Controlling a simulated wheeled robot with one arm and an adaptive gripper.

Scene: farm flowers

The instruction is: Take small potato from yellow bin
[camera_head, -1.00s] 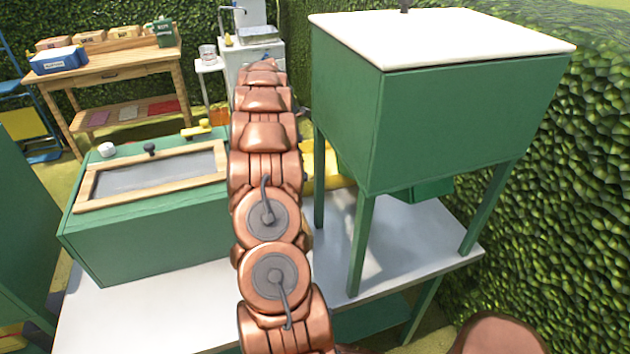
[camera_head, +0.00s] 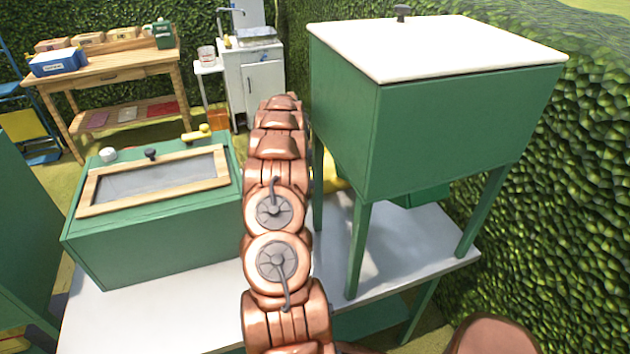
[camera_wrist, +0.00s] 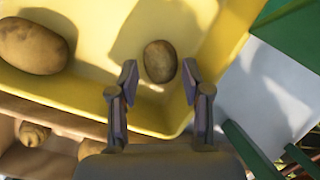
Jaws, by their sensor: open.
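The small potato (camera_wrist: 160,61) lies on the floor of the yellow bin (camera_wrist: 110,112) in the wrist view. My gripper (camera_wrist: 160,76) is open, with its two fingertips at either side of the near part of the small potato. I cannot tell whether they touch it. A larger potato (camera_wrist: 32,46) lies in the same bin at the far left. In the head view only a bit of the yellow bin (camera_head: 334,180) shows behind my arm, and my gripper and the potatoes are hidden.
A wooden bin (camera_wrist: 62,118) with more potatoes stands beside the yellow bin. A green cabinet with a white lid (camera_head: 440,50) stands on legs on the white table (camera_head: 160,310). A green box (camera_head: 150,230) stands to the left of my arm. A hedge (camera_head: 570,200) closes the right side.

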